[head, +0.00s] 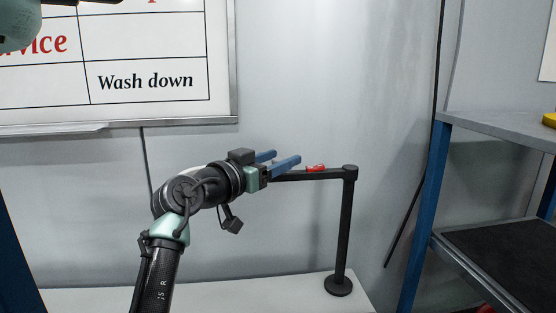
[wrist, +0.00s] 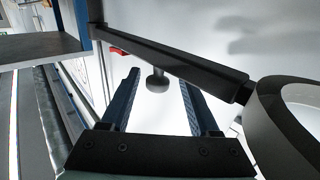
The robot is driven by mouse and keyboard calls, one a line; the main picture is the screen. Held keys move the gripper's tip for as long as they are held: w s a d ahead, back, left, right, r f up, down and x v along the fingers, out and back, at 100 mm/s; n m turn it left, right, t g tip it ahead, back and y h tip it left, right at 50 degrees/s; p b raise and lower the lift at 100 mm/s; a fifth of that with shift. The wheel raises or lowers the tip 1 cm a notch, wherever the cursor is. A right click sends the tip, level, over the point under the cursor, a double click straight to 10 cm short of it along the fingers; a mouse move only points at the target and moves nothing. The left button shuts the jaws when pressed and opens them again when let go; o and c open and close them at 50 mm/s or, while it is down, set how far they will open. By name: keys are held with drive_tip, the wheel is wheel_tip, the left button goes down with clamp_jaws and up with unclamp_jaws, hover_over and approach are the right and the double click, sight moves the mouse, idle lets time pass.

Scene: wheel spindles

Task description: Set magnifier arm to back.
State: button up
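The magnifier stand is a black upright post (head: 345,225) on a round foot (head: 338,286). Its black horizontal arm (head: 325,175) reaches left from the post top toward my gripper (head: 287,156). A small red piece (head: 315,168) shows on the arm near the post, and a red piece also shows in the wrist view (wrist: 119,51). In the wrist view the arm (wrist: 175,63) slants down rightward to a thick dark ring (wrist: 268,125); the gripper hides the ring in the head view. Contact with the arm cannot be told.
The stand is on a white bench top (head: 290,298) against a grey wall. A blue-framed shelf (head: 500,127) stands at the right, with a dark lower tray. A whiteboard (head: 150,75) hangs at upper left. The space above the arm is clear.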

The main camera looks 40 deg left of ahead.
drive_tip(key=shift+s, duration=0.15)
drive_tip(key=s+d+b, duration=0.1)
drive_tip(key=s+b, duration=0.1)
drive_tip(key=s, duration=0.9)
drive_tip(key=shift+s+d, duration=0.3)
drive_tip(key=shift+s, duration=0.1)
drive_tip(key=shift+d, duration=0.15)
